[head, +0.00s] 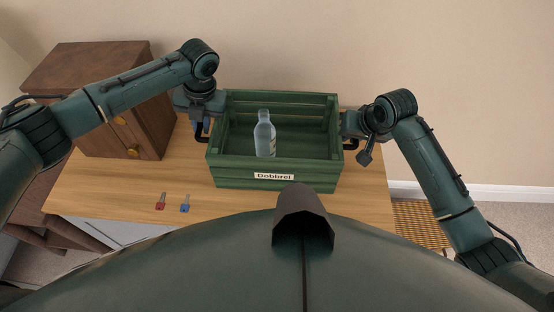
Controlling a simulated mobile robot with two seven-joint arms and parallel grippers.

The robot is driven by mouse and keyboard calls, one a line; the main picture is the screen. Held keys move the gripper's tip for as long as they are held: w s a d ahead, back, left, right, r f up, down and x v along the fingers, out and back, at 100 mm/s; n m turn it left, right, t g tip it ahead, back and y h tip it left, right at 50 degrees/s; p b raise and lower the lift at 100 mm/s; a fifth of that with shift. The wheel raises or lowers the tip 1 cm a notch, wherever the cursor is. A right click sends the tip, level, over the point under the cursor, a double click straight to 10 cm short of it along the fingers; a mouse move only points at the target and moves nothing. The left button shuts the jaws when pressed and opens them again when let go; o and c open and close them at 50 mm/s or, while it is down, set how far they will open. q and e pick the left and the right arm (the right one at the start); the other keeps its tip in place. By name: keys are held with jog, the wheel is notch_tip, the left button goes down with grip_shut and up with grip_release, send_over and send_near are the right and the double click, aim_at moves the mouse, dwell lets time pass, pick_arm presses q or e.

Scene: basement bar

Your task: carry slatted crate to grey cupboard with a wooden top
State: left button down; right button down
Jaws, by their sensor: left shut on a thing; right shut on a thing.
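The green slatted crate (235,174) is upright at the wooden top (110,190) of the grey cupboard (122,231), near the wall. I cannot tell whether its base touches the top. My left gripper (203,128) is shut on the crate's left end. My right gripper (352,140) is shut on its right end. The fingertips are partly hidden at both ends. My own body hides much of the cupboard's front.
A red small item (160,201) and a blue one (185,203) lie near the front edge. A woven basket-like thing (418,222) is on the floor at right.

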pick_arm(q)
jog(key=c, duration=1.4)
grip_release()
jog(key=shift+f, duration=0.1)
jog(key=shift+c, duration=0.2)
pick_arm(e)
jog(key=c, duration=1.4)
grip_release()
jog(key=shift+f, duration=0.15)
jog(key=shift+c, duration=0.2)
pick_arm(q)
notch_tip(320, 180, up, 8)
jog(key=d, duration=0.1)
jog(key=shift+d, duration=0.2)
pick_arm(e)
jog(key=v, duration=1.2)
pick_arm(q)
jog(key=shift+f, duration=0.1)
